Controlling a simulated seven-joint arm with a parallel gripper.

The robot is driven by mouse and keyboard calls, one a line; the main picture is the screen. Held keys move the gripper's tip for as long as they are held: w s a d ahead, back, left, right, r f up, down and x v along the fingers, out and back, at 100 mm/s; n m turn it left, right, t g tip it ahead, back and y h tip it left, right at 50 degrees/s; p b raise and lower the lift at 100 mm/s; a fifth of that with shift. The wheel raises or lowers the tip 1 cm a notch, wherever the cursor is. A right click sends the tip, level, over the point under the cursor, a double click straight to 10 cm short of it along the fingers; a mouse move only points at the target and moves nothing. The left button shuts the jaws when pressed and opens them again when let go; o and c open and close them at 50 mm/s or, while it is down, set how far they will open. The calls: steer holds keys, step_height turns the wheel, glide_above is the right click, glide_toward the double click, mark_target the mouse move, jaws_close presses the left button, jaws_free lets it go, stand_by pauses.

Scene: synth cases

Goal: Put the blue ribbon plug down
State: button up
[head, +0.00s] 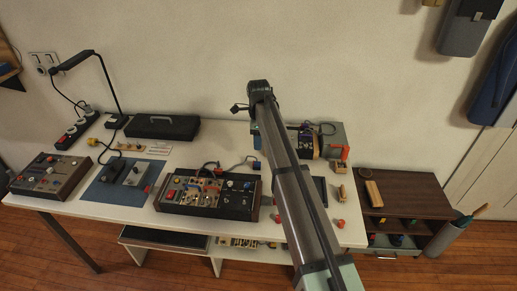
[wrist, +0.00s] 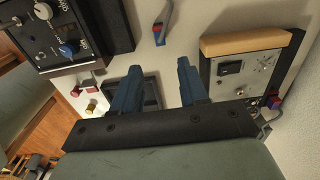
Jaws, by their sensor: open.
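My gripper (wrist: 160,76) is open, with its two blue fingers apart and nothing visible between them. A short blue-grey ribbon piece (wrist: 166,16) with a small red and blue end (wrist: 158,34) lies on the pale tabletop beyond the fingertips in the wrist view. It looks like the blue ribbon plug, but I cannot be sure. It appears apart from both fingers. In the head view my arm crosses the table's right part and hides what is behind it; I cannot make out the fingers there.
A black control box (wrist: 62,30) with knobs is at upper left in the wrist view. A wood-topped panel box (wrist: 245,68) stands at right, near the right finger. A dark tray (wrist: 151,91) lies partly behind the fingers. The white table (head: 222,139) has bare room behind the control panel.

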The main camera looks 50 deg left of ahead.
steer(key=shift+r, duration=0.85)
